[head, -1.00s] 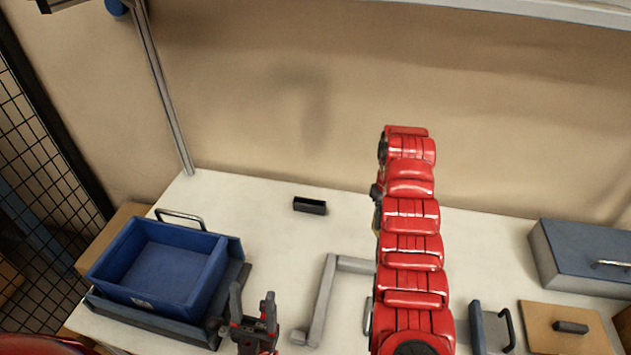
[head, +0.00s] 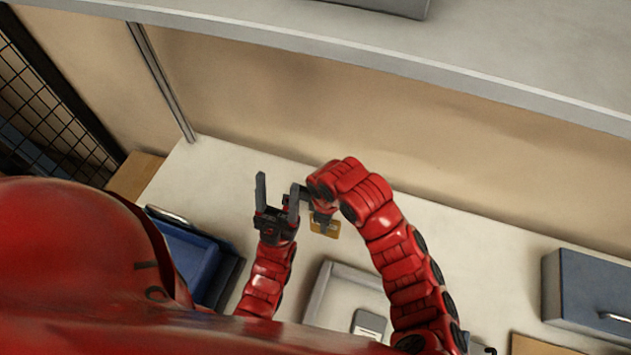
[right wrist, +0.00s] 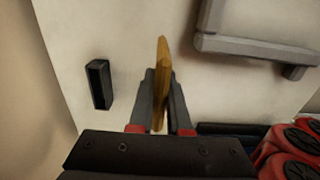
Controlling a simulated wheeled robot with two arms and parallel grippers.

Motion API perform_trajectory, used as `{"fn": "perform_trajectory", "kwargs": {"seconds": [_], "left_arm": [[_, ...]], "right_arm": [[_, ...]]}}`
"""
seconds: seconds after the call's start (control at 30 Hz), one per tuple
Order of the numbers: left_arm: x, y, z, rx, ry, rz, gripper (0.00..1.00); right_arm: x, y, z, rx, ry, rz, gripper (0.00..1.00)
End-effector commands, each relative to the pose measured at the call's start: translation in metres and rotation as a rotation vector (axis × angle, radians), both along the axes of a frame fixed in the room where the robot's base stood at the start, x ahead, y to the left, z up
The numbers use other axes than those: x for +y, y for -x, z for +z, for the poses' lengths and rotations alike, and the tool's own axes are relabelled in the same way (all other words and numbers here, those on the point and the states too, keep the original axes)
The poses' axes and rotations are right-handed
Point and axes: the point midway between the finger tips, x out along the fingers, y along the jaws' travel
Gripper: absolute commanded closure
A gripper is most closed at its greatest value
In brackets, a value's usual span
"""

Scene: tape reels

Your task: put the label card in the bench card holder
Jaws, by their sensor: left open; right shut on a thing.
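The yellow-brown label card (right wrist: 160,72) is gripped on edge between the two fingers of my right gripper (right wrist: 160,90). In the head view the card (head: 328,228) hangs below my right wrist, over the bench. The bench card holder (right wrist: 99,85) is a small black open-slotted block, left of the card and apart from it in the right wrist view. In the head view it is mostly hidden around my grippers. My left gripper (head: 277,190) is open and empty, fingers pointing up the picture, just left of my right gripper.
A blue bin (head: 190,262) is at left, partly covered by my arm. A blue-grey box (head: 590,290) stands at right. A shelf (head: 500,90) overhangs above.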

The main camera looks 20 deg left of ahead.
Motion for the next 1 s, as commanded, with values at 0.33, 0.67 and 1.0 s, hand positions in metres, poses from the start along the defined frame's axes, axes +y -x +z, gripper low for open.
{"fn": "perform_trajectory", "kwargs": {"seconds": [0.33,0.67,1.0], "left_arm": [[0.000,0.000,-0.047,0.000,0.000,0.000,0.41],[0.000,0.000,-0.100,0.000,0.000,0.000,0.41],[0.000,0.000,-0.104,0.000,0.000,0.000,0.41]], "right_arm": [[0.040,-0.064,-0.014,0.001,-0.005,-0.004,1.00],[0.067,-0.109,-0.014,0.001,-0.003,-0.003,1.00],[0.076,-0.126,-0.014,0.001,0.002,-0.001,1.00]]}}
